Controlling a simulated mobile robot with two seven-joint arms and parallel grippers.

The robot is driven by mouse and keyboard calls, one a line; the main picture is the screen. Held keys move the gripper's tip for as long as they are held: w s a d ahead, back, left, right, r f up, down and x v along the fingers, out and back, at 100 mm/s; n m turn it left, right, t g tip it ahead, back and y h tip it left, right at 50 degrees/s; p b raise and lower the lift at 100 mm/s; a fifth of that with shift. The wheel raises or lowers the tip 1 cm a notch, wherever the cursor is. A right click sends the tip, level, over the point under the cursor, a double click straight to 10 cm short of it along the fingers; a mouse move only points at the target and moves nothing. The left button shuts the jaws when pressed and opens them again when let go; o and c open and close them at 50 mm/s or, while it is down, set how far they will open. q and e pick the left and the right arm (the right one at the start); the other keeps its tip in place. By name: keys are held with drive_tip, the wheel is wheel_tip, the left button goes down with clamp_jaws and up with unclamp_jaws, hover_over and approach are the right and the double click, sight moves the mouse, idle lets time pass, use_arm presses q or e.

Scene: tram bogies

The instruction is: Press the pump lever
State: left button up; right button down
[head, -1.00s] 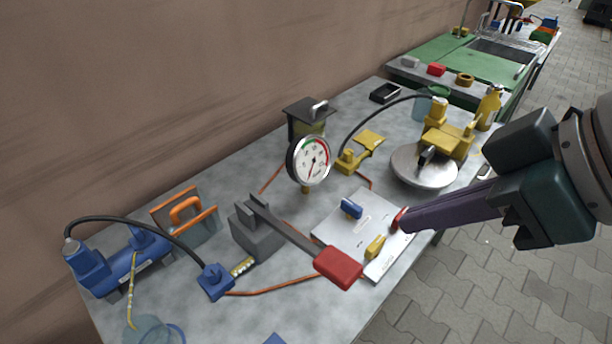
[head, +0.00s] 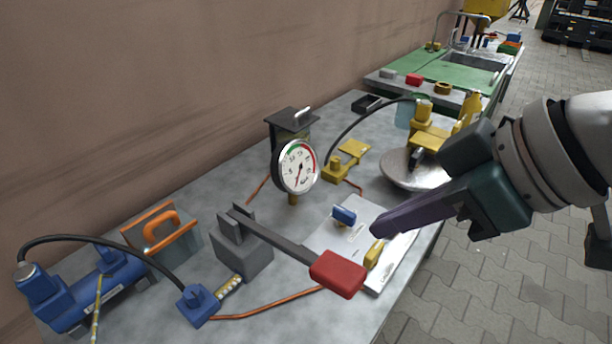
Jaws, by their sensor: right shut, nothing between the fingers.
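The pump lever is a dark bar with a red grip (head: 338,274) at its right end. It slopes down from a grey pump block (head: 241,252) on the bench. My right gripper (head: 375,228) comes in from the right with its dark purple fingers shut and empty. In the picture its tips are above and right of the red grip, with a gap between them. My left gripper is not in view.
A round gauge (head: 298,167) stands behind the lever. A white plate (head: 345,240) with a blue valve handle (head: 344,215) and a yellow one (head: 373,253) lies right of it. Blue (head: 75,297) and yellow (head: 430,135) hose units flank them on the grey bench.

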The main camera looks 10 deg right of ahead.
drive_tip(key=b, duration=0.1)
hover_over(331, 267)
drive_tip(key=s+d, duration=0.1)
drive_tip(key=s, duration=0.1)
wheel_tip(331, 267, down, 6)
drive_tip(key=shift+w+d+f, duration=0.1)
drive_tip(key=shift+d, duration=0.05)
wheel_tip(331, 267, down, 3)
drive_tip(key=shift+d+f+b, duration=0.1)
drive_tip(key=shift+f+b, duration=0.1)
drive_tip(key=shift+b, duration=0.1)
drive_tip(key=shift+f, duration=0.4)
